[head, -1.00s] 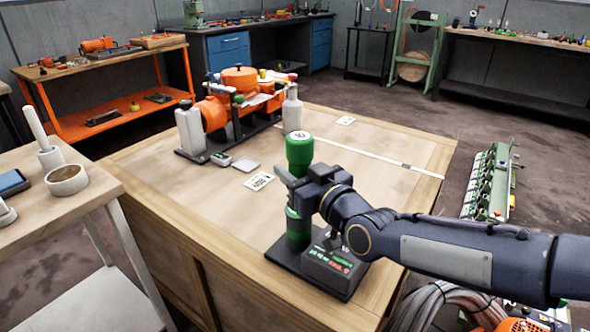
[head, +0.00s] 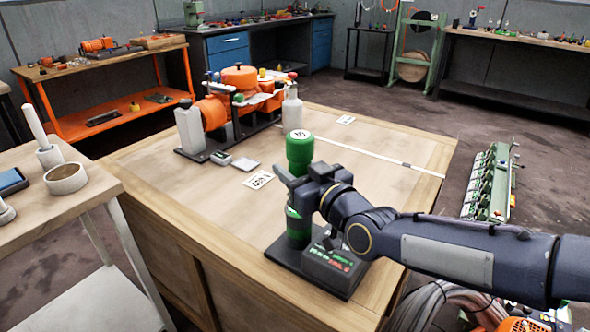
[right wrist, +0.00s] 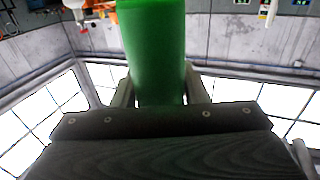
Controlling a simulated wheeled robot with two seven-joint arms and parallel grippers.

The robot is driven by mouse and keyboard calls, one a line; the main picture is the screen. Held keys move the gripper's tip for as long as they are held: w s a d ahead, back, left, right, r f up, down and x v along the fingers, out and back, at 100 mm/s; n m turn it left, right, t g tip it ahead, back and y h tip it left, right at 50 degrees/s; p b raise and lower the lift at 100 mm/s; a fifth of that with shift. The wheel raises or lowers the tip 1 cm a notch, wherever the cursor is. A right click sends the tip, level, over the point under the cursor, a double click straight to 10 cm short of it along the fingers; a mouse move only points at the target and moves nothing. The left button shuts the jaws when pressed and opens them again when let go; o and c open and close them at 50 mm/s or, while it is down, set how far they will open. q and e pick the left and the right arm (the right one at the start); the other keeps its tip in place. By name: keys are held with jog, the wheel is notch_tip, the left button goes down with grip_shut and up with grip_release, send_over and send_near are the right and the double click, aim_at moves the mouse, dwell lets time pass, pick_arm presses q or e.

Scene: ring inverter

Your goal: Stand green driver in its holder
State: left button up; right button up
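The green driver (head: 299,153) stands upright near the front edge of the wooden table, with a round white label on its green top. Its lower part sits at the black holder base (head: 286,262), next to a box with a small lit display (head: 331,260). My right gripper (head: 296,187) is around the driver's middle. In the right wrist view, the green driver (right wrist: 155,50) lies between the two fingers, which appear to press on its sides. The fingers partly hide the driver, so I cannot tell how deep its lower end sits. My left gripper is not in view.
An orange machine (head: 238,97) and a grey bottle (head: 292,110) stand at the back of the table (head: 200,190). A small label card (head: 259,179) lies left of the driver. A side table with a grey ring (head: 66,178) is at the left.

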jog(key=o, duration=0.4)
jog(key=shift+f, duration=0.2)
jog(key=s+d+f+m+h, duration=0.1)
jog(key=s+d, duration=0.2)
jog(key=d, duration=0.1)
jog(key=s+d+f+m+g+h, duration=0.1)
jog(key=s+d+f+h, duration=0.1)
jog(key=d, duration=0.3)
jog(key=s+d+f+m+h, duration=0.1)
jog(key=s+d, duration=0.3)
jog(key=shift+s+d+f+g+h+p, duration=0.15)
jog(key=shift+s+f+g+h+p, duration=0.05)
jog(key=shift+f+g+h+p, duration=0.15)
jog(key=s+d+f+m+g+h+p, duration=0.1)
jog(key=s+d+f+m+g, duration=0.3)
jog(key=s, duration=0.6)
jog(key=s+d+f+m+g+h+p, duration=0.1)
jog(key=s+d+f+m+g, duration=0.2)
jog(key=s+f, duration=0.5)
notch_tip(320, 180, up, 27)
jog(key=s+d+n+p, duration=0.1)
jog(key=p, duration=2.3)
jog(key=shift+s+f, duration=0.15)
jog(key=shift+s, duration=0.1)
